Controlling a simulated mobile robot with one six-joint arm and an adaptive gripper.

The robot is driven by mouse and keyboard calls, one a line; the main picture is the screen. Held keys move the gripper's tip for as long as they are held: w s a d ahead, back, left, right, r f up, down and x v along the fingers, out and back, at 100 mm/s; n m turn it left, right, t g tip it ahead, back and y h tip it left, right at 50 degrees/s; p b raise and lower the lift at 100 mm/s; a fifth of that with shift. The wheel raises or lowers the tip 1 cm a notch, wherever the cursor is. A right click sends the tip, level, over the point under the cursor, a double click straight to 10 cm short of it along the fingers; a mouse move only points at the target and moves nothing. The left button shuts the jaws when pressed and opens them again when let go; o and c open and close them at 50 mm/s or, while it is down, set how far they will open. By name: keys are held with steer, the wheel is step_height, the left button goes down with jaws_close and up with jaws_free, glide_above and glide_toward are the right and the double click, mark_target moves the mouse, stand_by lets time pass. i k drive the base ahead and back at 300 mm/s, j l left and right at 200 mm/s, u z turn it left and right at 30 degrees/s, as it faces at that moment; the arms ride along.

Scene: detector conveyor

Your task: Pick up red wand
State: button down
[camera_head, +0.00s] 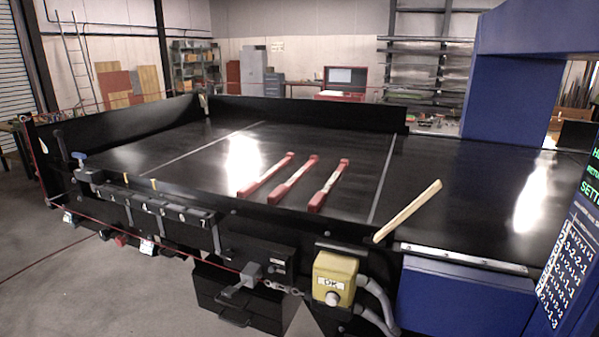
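Three red wand-like bars lie side by side, slanted, on the black conveyor bed. The right bar (329,186) has red ends and a pale middle. All three lie apart from each other. My gripper does not show in this view.
A pale wooden stick (407,211) slants over the conveyor's front edge, right of the bars. A yellow button box (335,279) sits on the front rail. A numbered rail (165,211) runs front left. A blue machine frame (512,110) stands right. The bed left of the bars is clear.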

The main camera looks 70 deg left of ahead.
mark_target(279, 192)
steer(key=j+u, duration=0.3)
steer(key=u, duration=0.2)
steer(key=i+j+u, duration=0.1)
steer(key=j+u, duration=0.2)
steer(key=u, duration=0.2)
steer(key=i+j+u, duration=0.15)
steer(key=u, duration=0.3)
steer(key=i+j+u, duration=0.2)
steer(key=u, duration=0.3)
steer(key=j, duration=0.15)
